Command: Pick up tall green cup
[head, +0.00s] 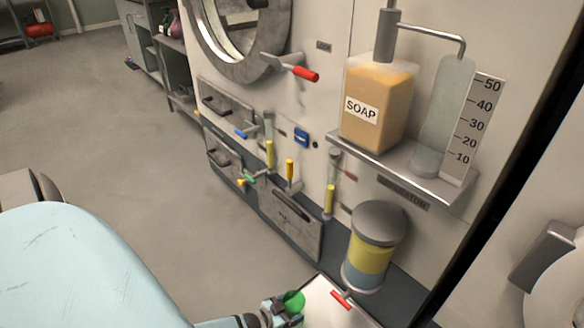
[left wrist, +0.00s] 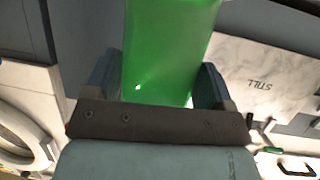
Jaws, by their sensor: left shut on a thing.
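The tall green cup (left wrist: 170,50) fills the upper middle of the left wrist view, between the two fingers of my left gripper (left wrist: 165,85). The gripper is shut on it. In the head view the green cup (head: 293,301) shows only as a small green piece at the bottom edge, held at my left gripper (head: 280,312). The rest of the cup is hidden or out of frame there. My right gripper is in neither view.
A shelf (head: 405,170) with a soap container (head: 375,105) is above. Valves with coloured handles line the wall. Open floor (head: 90,120) lies to the left.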

